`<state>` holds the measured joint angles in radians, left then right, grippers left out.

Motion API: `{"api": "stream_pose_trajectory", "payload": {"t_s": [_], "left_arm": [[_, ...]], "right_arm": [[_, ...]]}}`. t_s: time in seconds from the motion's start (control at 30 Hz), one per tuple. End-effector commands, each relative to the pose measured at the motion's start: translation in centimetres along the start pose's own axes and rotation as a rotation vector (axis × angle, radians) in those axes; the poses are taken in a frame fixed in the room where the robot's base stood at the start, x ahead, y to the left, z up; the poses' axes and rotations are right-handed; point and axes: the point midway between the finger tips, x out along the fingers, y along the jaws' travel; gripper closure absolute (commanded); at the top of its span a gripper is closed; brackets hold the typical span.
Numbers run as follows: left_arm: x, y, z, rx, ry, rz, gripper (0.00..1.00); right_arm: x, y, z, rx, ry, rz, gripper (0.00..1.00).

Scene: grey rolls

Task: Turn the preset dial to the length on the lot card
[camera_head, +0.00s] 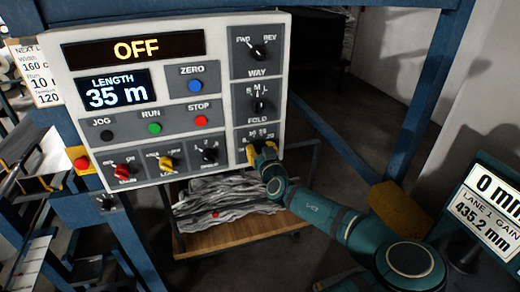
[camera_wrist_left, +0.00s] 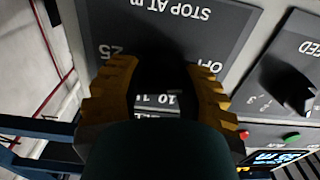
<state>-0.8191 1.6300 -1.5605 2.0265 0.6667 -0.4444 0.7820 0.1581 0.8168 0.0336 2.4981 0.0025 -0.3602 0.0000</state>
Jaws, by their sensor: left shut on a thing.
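The grey control panel (camera_head: 215,105) has a STOP AT dial section at its lower right, where my left gripper (camera_head: 263,152) is. The gripper's yellow fingers are shut on the preset dial, which they mostly hide; its pointer cannot be read. In the left wrist view, the fingers (camera_wrist_left: 165,88) sit either side of the dark dial, with upside-down marks 25 and OFF beside them. The panel's top display (camera_head: 134,48) reads OFF. The lot card (camera_head: 46,88) is behind the panel's left edge; its Run line starts with 10, the rest cut off. My right gripper is out of view.
A LENGTH display (camera_head: 113,92) reads 35 m. WAY (camera_head: 259,51) and FOLD (camera_head: 258,104) knobs are above the dial; several coloured buttons and selectors are left of it. A wooden cart (camera_head: 238,235) with grey material stands below. A lane screen (camera_head: 487,207) is at the right.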

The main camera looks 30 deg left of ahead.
Motion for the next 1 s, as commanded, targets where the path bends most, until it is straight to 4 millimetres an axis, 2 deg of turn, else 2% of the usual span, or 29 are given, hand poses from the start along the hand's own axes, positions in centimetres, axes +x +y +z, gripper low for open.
{"api": "stream_pose_trajectory", "payload": {"t_s": [0.37, 1.0], "left_arm": [[0.0, 0.0, 0.1, 0.097, 0.0, 0.0, 1.0], [0.1, 0.0, 0.1, 0.67, 0.001, -0.001, 1.0]], "right_arm": [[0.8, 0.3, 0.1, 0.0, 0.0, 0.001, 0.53], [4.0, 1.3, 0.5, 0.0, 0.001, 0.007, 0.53]]}}
